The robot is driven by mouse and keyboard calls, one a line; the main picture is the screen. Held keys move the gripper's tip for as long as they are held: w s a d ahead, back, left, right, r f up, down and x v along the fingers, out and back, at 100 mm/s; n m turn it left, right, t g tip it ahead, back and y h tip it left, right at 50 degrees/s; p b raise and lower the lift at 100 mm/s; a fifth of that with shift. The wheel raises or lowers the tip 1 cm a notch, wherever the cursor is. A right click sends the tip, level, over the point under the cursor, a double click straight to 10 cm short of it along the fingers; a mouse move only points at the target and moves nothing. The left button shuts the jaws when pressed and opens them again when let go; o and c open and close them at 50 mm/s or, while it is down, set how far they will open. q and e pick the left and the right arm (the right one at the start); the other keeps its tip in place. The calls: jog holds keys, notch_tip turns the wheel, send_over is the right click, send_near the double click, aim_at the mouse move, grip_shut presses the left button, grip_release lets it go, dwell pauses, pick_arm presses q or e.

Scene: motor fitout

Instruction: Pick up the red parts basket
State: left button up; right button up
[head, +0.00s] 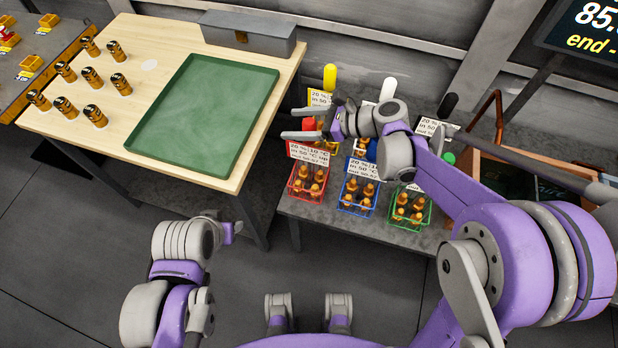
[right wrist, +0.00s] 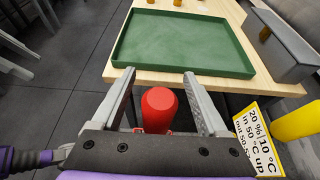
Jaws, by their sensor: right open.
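In the right wrist view the rounded red handle top (right wrist: 160,100) stands between the open fingers (right wrist: 158,76), with gaps on both sides. My left gripper (head: 234,231) hangs low before the wooden table, apart from the basket; its jaws are unclear.
A blue basket (head: 356,196) and a green basket (head: 409,210) stand to the right. Behind are yellow (head: 330,78), white (head: 388,88) and black (head: 449,104) handles. The wooden table (head: 140,135) with a green tray (head: 204,115) lies to the left.

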grip_shut()
dwell(0.4)
dwell(1.0)
